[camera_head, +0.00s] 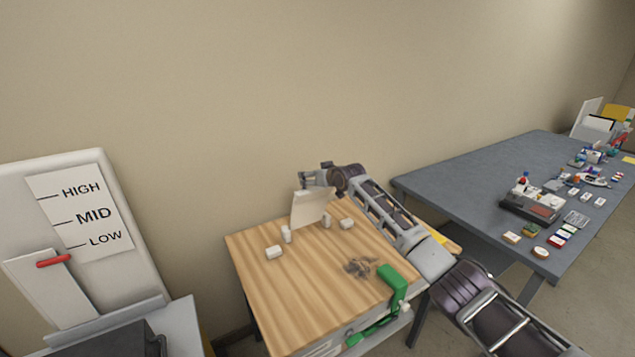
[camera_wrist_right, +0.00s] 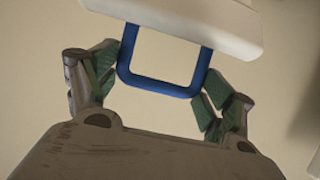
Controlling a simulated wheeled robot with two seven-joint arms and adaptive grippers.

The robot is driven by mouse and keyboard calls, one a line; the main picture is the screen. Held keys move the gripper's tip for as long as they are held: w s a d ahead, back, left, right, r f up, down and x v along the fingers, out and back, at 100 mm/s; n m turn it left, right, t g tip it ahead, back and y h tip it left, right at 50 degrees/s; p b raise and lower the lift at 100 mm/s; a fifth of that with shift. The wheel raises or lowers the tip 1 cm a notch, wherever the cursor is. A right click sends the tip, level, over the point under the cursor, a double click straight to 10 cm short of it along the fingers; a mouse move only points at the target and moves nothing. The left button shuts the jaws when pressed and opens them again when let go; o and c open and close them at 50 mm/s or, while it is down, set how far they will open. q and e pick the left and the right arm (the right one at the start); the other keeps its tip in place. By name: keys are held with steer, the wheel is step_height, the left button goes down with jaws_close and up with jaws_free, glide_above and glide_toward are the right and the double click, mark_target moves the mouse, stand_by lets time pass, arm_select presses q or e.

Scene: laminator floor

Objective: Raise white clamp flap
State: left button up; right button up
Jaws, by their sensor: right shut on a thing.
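The white clamp flap (camera_head: 309,209) stands steeply raised above the wooden tabletop (camera_head: 275,300), leaning slightly, with its lower edge near small white blocks. My right gripper (camera_head: 308,181) is at the flap's top edge, with its arm reaching in from the right. In the right wrist view, the fingers of the gripper (camera_wrist_right: 160,82) are shut on a blue loop handle (camera_wrist_right: 160,88) from its two sides. The handle joins the edge of the white flap (camera_wrist_right: 185,22). The handle is not clear in the head view. My left gripper is not in view.
Small white blocks (camera_head: 274,252) sit on the wooden top. Grey-brown scraps (camera_head: 361,267) and a green lever (camera_head: 393,285) are near its right edge. A HIGH/MID/LOW panel (camera_head: 82,205) stands left. A grey table (camera_head: 470,185) with several items stands right.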

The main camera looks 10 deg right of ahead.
steer(key=shift+w+a+r, duration=0.1)
steer(key=shift+w+r, duration=0.15)
steer(key=shift+w, duration=0.25)
steer(key=shift+w+a+r, duration=0.1)
steer(key=shift+w+r, duration=0.15)
steer(key=shift+w, duration=0.25)
steer(key=shift+w+r, duration=0.2)
steer(key=shift+r, duration=0.15)
steer(key=shift+w, duration=0.1)
steer(key=shift+w+a, duration=0.15)
steer(key=shift+w, duration=0.05)
steer(key=o, duration=1)
steer(key=shift+o, duration=0.7)
steer(key=shift+w+f, duration=0.15)
steer(key=shift+f, duration=0.35)
steer(key=shift+s, duration=0.35)
steer(key=v, duration=1.1)
steer(key=shift+r, duration=0.2)
